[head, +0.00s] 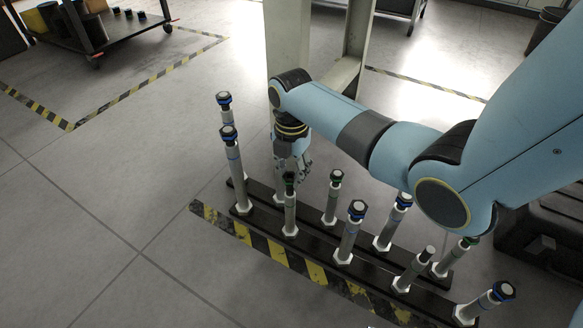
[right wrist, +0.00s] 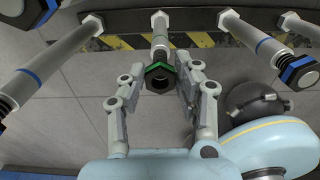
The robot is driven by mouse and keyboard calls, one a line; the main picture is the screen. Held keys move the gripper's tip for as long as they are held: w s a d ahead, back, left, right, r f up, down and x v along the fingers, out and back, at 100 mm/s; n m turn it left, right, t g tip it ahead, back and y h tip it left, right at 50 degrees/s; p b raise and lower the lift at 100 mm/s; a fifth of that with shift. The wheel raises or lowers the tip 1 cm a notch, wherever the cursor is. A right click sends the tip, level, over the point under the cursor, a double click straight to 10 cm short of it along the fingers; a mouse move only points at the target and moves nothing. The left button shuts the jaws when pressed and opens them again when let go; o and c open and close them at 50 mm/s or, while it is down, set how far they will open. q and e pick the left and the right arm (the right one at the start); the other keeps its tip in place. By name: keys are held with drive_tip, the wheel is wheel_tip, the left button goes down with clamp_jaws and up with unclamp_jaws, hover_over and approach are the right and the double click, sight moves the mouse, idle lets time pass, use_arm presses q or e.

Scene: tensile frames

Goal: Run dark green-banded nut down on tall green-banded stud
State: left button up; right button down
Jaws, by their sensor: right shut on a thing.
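My right gripper (head: 294,172) points down, its fingers closed on the two sides of a dark green-banded nut (right wrist: 158,76). The nut (head: 290,178) sits at the top end of a tall pale stud (head: 290,212) in the front row. The right wrist view shows the stud (right wrist: 160,38) in line behind the nut, with my right fingers (right wrist: 163,72) either side. How far the nut is threaded on cannot be told. My left gripper is not in view.
Blue-banded studs (head: 234,165) stand to the left, and more studs (head: 350,235) to the right, on two dark rails (head: 268,222). Another green-topped stud (head: 333,200) is close by. A pale post (head: 287,45) rises behind. Striped tape (head: 275,250) runs in front.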

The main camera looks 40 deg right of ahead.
idle(0.8)
drive_tip(key=c, duration=0.9)
unclamp_jaws()
drive_tip(key=shift+r, duration=5.95)
drive_tip(key=shift+c, duration=0.3)
